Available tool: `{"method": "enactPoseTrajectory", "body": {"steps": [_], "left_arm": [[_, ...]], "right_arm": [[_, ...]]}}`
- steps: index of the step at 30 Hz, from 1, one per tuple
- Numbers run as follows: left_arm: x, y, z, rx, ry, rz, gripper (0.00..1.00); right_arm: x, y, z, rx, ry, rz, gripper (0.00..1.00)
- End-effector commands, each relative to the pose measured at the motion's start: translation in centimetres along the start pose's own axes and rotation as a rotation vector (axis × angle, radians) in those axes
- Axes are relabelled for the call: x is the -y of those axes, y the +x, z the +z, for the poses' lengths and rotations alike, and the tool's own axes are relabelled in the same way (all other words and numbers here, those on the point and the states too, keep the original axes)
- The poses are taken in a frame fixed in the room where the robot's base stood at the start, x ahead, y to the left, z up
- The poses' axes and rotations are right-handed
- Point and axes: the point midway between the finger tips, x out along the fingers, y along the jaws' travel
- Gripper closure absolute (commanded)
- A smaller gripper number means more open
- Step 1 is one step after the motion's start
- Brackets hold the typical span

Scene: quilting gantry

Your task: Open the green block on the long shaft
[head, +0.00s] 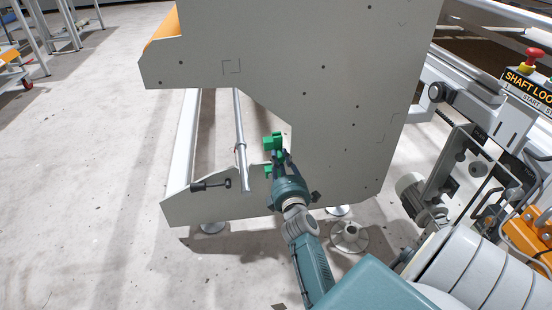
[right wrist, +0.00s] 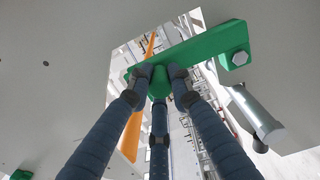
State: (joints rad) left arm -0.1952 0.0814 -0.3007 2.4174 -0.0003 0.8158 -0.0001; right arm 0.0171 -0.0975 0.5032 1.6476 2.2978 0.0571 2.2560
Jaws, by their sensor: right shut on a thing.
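The green block (head: 272,141) is at the cut-out edge of the large grey side plate. In the right wrist view it is a green bar (right wrist: 205,46) with a bolt at its right end and a rounded green part below its left end. My right gripper (right wrist: 159,84) has its fingers closed around that rounded part. In the head view the right gripper (head: 279,158) partly covers the green parts. The long shaft (head: 240,130) is a grey rod left of the block; a grey cylinder, probably its end, shows in the right wrist view (right wrist: 256,116). My left gripper is not in view.
The grey side plate (head: 330,90) stands close behind my right gripper. A black-handled lever (head: 210,185) sits on its lower left. A second small green piece (head: 268,169) is just below the gripper. Machinery with a red button (head: 534,54) is at right.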

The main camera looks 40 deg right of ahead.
Motion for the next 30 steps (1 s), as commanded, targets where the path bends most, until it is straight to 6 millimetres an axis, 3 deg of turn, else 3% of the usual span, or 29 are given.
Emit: {"method": "enactPoseTrajectory", "body": {"steps": [12, 28, 29, 30], "left_arm": [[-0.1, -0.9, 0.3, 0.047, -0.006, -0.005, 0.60], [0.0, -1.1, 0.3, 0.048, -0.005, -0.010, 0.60], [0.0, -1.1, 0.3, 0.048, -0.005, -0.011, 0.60], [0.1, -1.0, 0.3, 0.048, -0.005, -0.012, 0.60]], "right_arm": [[1.3, -0.1, 2.1, 0.005, -0.010, -0.010, 1.00], [1.4, -0.1, 2.3, 0.006, -0.012, -0.010, 1.00], [1.4, -0.1, 2.3, 0.006, -0.012, -0.010, 0.78], [1.4, -0.1, 2.3, 0.006, -0.012, -0.010, 0.70]]}}
